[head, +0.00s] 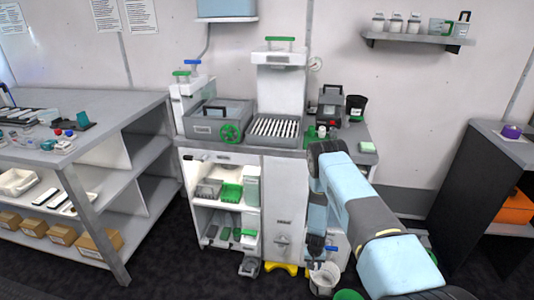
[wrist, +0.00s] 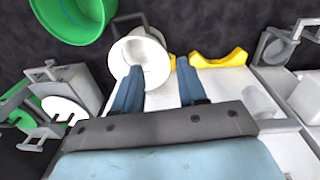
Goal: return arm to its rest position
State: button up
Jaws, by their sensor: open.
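My arm, light blue and dark grey, reaches in from the right of the head view and bends down in front of the white cabinet (head: 284,195). My gripper (head: 316,264) points down low at the cabinet's front, just above a white bucket (head: 323,281).
A green bucket (head: 348,295) stands by the white one. A yellow piece (head: 280,267) lies at the cabinet's foot. A grey shelf bench (head: 80,150) is at left, and a dark shelf unit (head: 478,190) at right. Dark floor (head: 190,278) is open at front left.

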jog(key=w+a+r, duration=0.1)
jog(key=w+r, duration=0.3)
jog(key=r, duration=0.4)
jog(key=w+a+r, duration=0.1)
jog(key=w+r, duration=0.2)
jog(key=r, duration=0.5)
notch_tip(320, 180, up, 38)
jog(key=s+t+y, duration=0.1)
jog(key=t+y, duration=0.1)
jog(key=t, duration=0.1)
jog(key=s+r+n, duration=0.1)
jog(key=s+r, duration=0.7)
jog(key=r, duration=0.3)
jog(key=s+r, duration=0.9)
jog(key=r, duration=0.2)
jog(key=s+d+r+t, duration=0.1)
jog(key=s+r, duration=0.2)
jog(key=s, duration=0.8)
jog(key=s+d+r+t+h, duration=0.1)
jog(key=s+d+r, duration=0.1)
jog(key=s, duration=0.9)
jog(key=shift+v, duration=0.85)
jog(key=shift+o, duration=0.5)
jog(key=shift+w+d+r, duration=0.1)
jog(key=shift+w+d, duration=0.05)
